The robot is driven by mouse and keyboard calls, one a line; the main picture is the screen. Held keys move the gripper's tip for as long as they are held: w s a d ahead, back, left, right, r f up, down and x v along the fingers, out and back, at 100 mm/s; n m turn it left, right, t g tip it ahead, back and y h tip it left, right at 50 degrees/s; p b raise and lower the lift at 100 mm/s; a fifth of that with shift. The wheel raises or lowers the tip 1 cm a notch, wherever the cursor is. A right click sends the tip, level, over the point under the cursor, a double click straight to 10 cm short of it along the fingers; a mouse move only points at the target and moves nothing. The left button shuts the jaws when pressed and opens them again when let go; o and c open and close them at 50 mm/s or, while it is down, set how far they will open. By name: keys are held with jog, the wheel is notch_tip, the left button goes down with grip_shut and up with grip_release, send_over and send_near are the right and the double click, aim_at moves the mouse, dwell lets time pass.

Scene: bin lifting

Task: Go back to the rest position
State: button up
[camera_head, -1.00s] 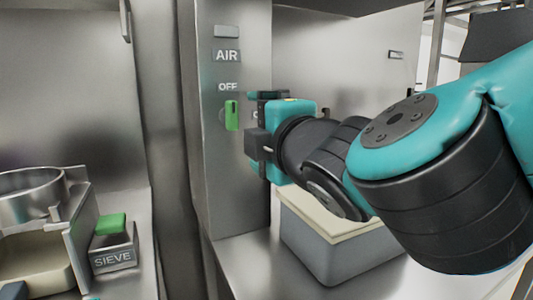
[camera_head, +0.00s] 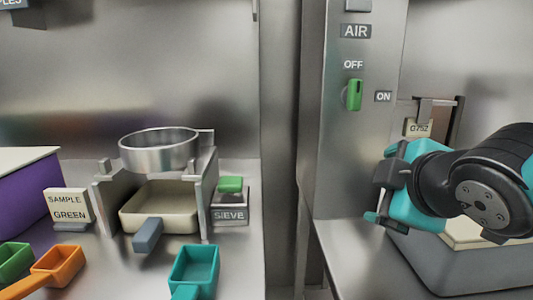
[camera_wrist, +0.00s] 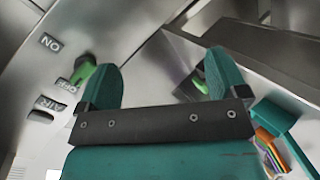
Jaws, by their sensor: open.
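My gripper (camera_head: 381,188) is open and empty, held in front of the right-hand steel cabinet, below and to the right of the green AIR switch (camera_head: 354,95). The switch stands upright, under the OFF label (camera_head: 353,65) and left of the ON label (camera_head: 383,97). In the wrist view the two teal fingers of my gripper (camera_wrist: 163,72) are spread wide with nothing between them. The green switch (camera_wrist: 87,73) shows there beyond the left finger, apart from it as far as I can tell.
A grey bin (camera_head: 455,265) stands behind and below my gripper. At left are a sieve ring (camera_head: 160,150) over a pale tray, a SIEVE box (camera_head: 230,212) with a green button, a purple bin (camera_head: 25,198), and orange (camera_head: 58,265), green and teal (camera_head: 192,266) scoops.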

jog(key=s+a+f+m+g+y, duration=0.2)
jog(key=s+f+m+g, duration=0.15)
jog(key=s+g, duration=0.25)
jog(key=s+a+f+m+g+y, duration=0.2)
jog(key=s+f+m+g, duration=0.1)
jog(key=s+f+g, duration=0.3)
notch_tip(320, 180, up, 20)
jog(key=s+p, duration=0.2)
jog(key=p, duration=1.6)
jog(key=shift+f, duration=0.2)
